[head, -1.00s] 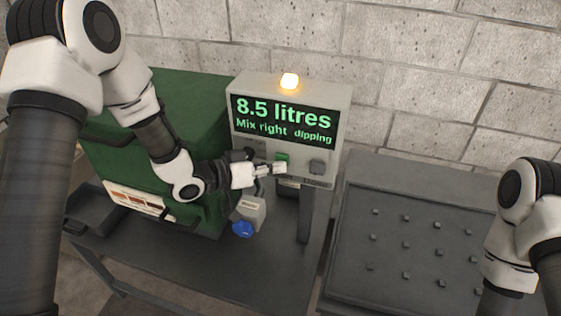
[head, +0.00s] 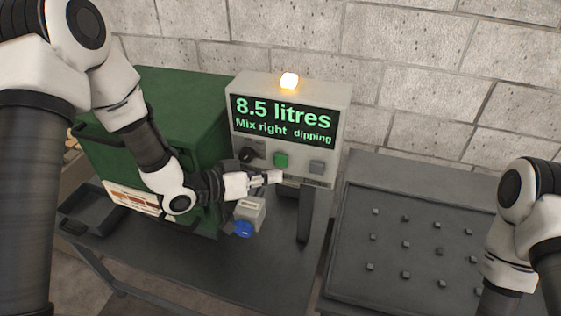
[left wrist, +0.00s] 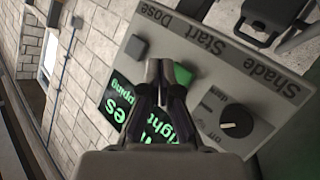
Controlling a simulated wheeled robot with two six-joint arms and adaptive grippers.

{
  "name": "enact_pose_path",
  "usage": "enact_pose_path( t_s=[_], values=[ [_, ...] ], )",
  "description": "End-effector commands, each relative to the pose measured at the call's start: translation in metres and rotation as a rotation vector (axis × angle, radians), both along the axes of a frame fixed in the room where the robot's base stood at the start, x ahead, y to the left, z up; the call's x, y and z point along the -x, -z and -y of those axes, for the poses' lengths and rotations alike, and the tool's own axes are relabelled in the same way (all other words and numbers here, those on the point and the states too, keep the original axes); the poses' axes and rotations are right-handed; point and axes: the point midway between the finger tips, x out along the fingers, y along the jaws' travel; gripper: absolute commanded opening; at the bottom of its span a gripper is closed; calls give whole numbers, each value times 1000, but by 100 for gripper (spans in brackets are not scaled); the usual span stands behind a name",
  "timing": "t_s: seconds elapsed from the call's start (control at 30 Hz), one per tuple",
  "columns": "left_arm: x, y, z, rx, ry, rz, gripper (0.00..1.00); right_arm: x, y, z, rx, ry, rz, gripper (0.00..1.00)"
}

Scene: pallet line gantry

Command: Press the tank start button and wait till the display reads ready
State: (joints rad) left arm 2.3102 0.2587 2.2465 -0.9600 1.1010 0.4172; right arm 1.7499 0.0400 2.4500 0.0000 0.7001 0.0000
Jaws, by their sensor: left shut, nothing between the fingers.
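The control box (head: 241,91) carries a display (head: 283,118) that reads "8.5 litres", "Mix right", "dipping". Below the display are a green button (head: 281,160), a black knob (head: 249,154) and a grey button (head: 317,167). My left gripper (head: 276,177) is shut and empty, just below the green button in the head view and apart from it. In the left wrist view, the closed fingers (left wrist: 162,70) partly cover the green button (left wrist: 182,74), beside the label "Start". My right gripper is out of view; only part of that arm shows at the right.
A lit amber lamp (head: 289,80) tops the box. A green tank (head: 180,100) stands at its left, with a grey tray (head: 92,214) in front. A blue-capped valve (head: 244,228) hangs below my left gripper. A studded grey panel (head: 390,225) lies to the right.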

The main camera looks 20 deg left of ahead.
Motion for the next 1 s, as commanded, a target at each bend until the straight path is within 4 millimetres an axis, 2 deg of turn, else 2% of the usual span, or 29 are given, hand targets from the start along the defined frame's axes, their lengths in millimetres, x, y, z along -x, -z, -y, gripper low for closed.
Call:
enact_pose_path(
  t_s=[0.37, 1.0],
  values=[
    [35, 0, -1, 1, 1, 0, 0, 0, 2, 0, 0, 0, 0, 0],
    [36, 0, -1, 0, 1, 1, 0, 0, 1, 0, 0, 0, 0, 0]
  ],
)
